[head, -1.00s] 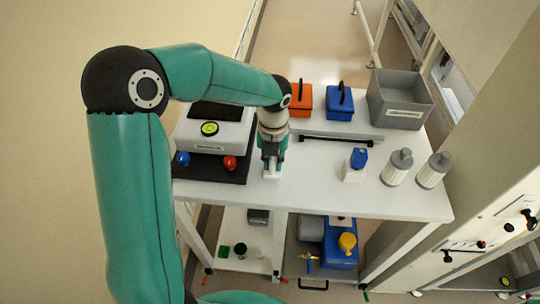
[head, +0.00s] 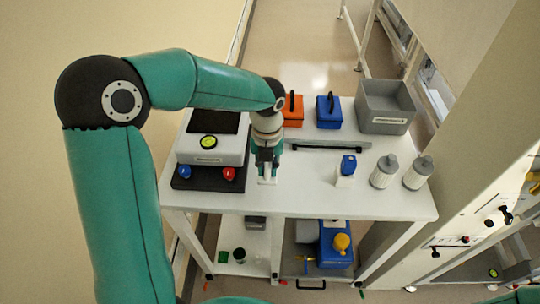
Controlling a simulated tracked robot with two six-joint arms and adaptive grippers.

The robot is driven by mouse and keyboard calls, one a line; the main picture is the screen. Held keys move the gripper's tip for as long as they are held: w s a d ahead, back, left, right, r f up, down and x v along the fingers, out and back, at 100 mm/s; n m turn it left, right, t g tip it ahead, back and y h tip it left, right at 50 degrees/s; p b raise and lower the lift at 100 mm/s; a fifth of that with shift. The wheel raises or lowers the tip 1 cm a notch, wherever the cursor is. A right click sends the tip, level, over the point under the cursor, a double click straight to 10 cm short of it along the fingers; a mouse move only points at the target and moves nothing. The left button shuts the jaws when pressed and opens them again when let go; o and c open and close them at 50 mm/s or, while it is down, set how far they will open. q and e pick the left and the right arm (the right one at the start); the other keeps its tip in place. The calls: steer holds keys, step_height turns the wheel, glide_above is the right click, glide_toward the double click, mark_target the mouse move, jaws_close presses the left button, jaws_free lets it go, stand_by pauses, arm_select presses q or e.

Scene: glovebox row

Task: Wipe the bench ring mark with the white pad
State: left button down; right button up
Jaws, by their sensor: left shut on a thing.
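My left gripper (head: 267,172) points down at the white bench (head: 310,196), just right of the black mat. It is shut on the white pad (head: 267,181), a small white block showing below the fingers, low at the bench top. I cannot tell if the pad touches the surface. I cannot make out the ring mark; it may be hidden by the gripper or pad, or be too faint. My right gripper is not in view.
Behind are an orange box (head: 292,115), a blue box (head: 329,114) and a grey bin (head: 372,126). A blue-capped bottle (head: 345,178) and two grey-capped containers (head: 384,173) stand right.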

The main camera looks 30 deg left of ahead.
arm_select(q)
steer(key=shift+r+p, duration=0.5)
steer(key=shift+r, duration=0.45)
steer(key=shift+w, duration=0.1)
